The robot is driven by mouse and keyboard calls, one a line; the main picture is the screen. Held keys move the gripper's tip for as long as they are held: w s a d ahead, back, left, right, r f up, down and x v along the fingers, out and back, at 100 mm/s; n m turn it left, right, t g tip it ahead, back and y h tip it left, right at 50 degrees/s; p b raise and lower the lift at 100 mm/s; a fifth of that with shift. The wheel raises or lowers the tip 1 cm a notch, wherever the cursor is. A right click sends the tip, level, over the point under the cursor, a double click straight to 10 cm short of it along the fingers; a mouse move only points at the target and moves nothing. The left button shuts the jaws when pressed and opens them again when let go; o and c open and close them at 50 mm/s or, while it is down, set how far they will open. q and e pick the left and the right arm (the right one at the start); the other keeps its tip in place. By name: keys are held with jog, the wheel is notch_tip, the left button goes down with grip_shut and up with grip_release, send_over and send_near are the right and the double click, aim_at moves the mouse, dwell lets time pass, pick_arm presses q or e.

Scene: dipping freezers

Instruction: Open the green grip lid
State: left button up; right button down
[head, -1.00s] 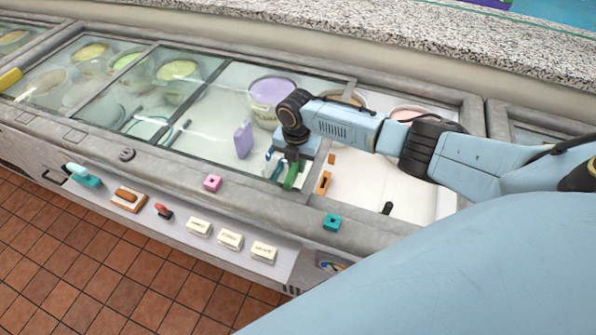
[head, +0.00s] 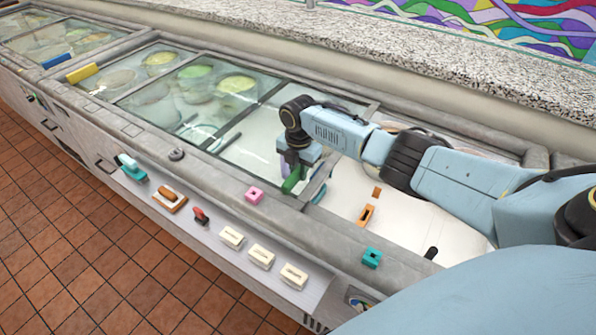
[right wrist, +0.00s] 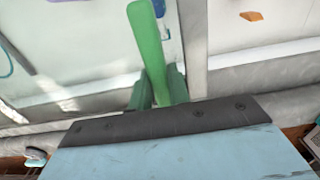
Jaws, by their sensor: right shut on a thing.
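The green grip (head: 291,183) stands upright at the front right end of a sliding glass lid (head: 248,140). My right gripper (head: 296,172) comes down onto it and is shut on it. The right wrist view also shows the green grip (right wrist: 147,48) rising between the dark green-grey fingers (right wrist: 157,92). The lid's right edge runs just right of the grip, and the freezer bay to its right is uncovered. My right arm hides part of the lid and the back of the bay. My left gripper is not in view.
An orange piece (head: 366,215) and a black grip (head: 430,254) lie right of the lid. A granite counter (head: 450,60) runs behind.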

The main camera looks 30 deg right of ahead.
jog(key=c, duration=1.3)
grip_release()
notch_tip(320, 180, up, 14)
jog(key=shift+d+f+p, duration=0.1)
jog(key=shift+f+p, duration=0.15)
jog(key=shift+p, duration=0.55)
